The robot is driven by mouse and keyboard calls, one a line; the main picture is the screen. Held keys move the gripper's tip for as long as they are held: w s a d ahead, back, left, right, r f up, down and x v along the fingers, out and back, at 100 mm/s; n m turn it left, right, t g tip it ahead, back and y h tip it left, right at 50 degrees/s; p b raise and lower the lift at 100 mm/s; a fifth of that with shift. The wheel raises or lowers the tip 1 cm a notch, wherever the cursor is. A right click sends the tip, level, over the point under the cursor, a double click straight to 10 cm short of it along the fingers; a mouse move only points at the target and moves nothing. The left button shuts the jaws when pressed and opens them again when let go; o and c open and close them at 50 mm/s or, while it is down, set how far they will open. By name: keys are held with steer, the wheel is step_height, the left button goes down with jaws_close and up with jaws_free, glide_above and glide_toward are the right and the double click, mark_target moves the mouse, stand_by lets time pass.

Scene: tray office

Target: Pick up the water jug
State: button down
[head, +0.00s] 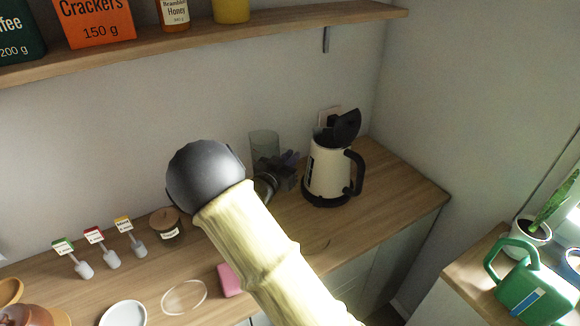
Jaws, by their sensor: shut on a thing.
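The water jug (262,146) is a clear, greyish vessel standing upright towards the back of the wooden counter, left of the kettle. Its lower part is hidden behind my arm. My gripper (289,163) is dark and small in the head view, at the right side of the jug, and is shut on it. The fingertips are hard to make out, and the exact grip on the jug is partly hidden. I cannot tell whether the jug's base touches the counter.
A cream kettle (328,168) with its black lid raised stands close to the gripper's right. A shelf (250,33) with packages runs above. A small jar (166,224), pink sponge (229,280) and white plate (123,314) lie nearer. A green watering can (532,288) stands at right.

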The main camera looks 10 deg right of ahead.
steer(key=shift+r, duration=1.7)
